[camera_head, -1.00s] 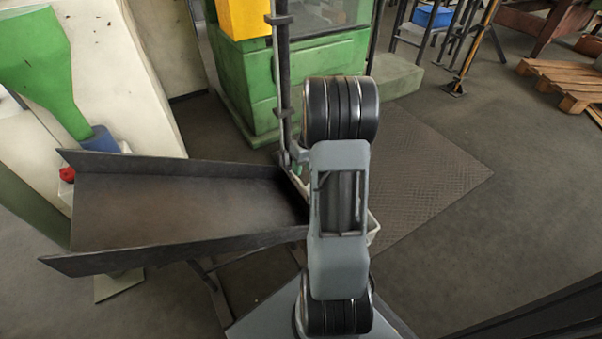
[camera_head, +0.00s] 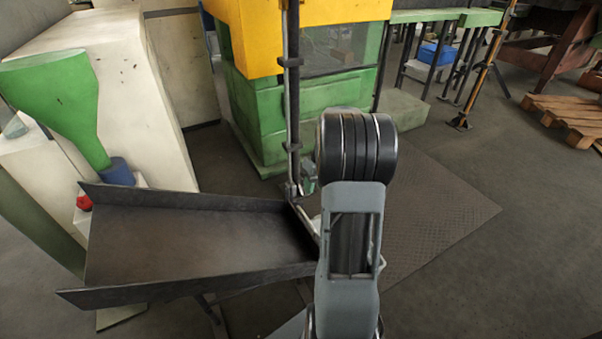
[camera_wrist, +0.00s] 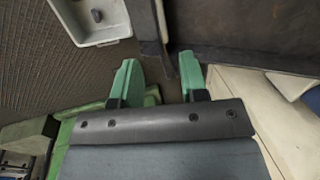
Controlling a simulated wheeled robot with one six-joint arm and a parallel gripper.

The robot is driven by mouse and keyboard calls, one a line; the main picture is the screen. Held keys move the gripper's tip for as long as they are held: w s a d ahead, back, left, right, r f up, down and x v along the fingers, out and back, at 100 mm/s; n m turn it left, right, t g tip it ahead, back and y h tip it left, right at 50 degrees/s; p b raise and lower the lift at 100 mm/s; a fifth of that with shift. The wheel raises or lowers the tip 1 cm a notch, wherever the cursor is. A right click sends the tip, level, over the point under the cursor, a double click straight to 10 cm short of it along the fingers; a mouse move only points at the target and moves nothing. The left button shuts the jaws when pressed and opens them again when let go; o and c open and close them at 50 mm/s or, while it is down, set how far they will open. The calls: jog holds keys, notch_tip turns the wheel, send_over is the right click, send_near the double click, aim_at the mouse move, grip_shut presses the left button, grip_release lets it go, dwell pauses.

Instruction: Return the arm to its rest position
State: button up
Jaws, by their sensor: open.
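My gripper (camera_wrist: 158,82) shows in the wrist view with two green fingers spread apart and nothing between them. It is open and empty. In the head view my grey arm link with its black joint stands upright right of centre and hides part of the scene behind it. The gripper cannot be made out clearly in the head view.
A dark metal chute (camera_head: 190,245) lies just left of my arm; its edge also shows in the wrist view (camera_wrist: 245,30). A pale tray (camera_wrist: 92,18) is beside it. A green and yellow machine (camera_head: 290,110) stands behind. Floor at right (camera_head: 480,270) is clear.

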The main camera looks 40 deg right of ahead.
jog(key=s+a+r+p, duration=0.1)
jog(key=a+r+p, duration=0.35)
jog(key=r, duration=0.25)
jog(key=a+r+h+p, duration=0.1)
jog(key=a+r+p, duration=0.2)
jog(key=r+p, duration=0.3)
jog(key=s+a+r+p, duration=0.1)
jog(key=a+r+p, duration=0.3)
jog(key=r, duration=0.3)
jog(key=s+a+r+t+p, duration=0.1)
jog(key=s+a+r+p, duration=0.2)
jog(key=a+r+p, duration=0.1)
jog(key=s+a+r+n+t+p, duration=0.1)
jog(key=s+a+r+p, duration=0.2)
jog(key=r+p, duration=0.4)
jog(key=s+a+r+t+h+p, duration=0.1)
jog(key=s+a+r+p, duration=0.2)
jog(key=r, duration=0.6)
jog(key=shift+s+a+n+p, duration=0.3)
jog(key=shift+a+p, duration=0.85)
jog(key=shift+a, duration=0.05)
